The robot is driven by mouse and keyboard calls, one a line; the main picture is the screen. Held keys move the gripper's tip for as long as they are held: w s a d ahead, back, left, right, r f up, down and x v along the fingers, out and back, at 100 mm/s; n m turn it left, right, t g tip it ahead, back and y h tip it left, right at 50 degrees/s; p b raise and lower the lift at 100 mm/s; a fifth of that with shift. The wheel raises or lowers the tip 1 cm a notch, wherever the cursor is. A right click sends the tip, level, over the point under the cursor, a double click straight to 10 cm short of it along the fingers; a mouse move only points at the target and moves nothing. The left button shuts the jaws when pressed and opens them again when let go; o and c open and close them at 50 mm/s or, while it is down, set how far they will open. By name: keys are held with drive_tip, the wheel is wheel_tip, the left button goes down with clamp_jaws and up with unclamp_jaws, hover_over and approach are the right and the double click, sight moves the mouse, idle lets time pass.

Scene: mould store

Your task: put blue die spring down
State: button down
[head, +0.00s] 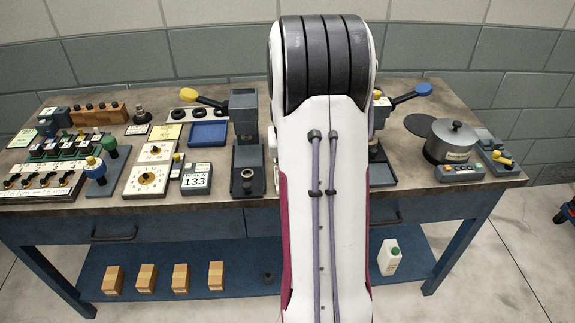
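I cannot make out a blue die spring in the head view. My gripper is not visible; my white and black arm stands upright across the middle of the picture and hides it. Whether it holds the spring cannot be seen. The middle of the workbench (262,205) is hidden behind the arm. A shallow blue tray (208,133) lies on the bench left of the arm and looks empty.
Left of my arm stands a press with a yellow-knobbed lever (204,98); a blue-knobbed lever (410,94) shows right of it. A lidded pot (450,140) stands farther right.

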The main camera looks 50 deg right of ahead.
drive_tip(key=shift+f, duration=0.1)
drive_tip(key=c, duration=2)
unclamp_jaws()
drive_tip(key=shift+v, duration=6.1)
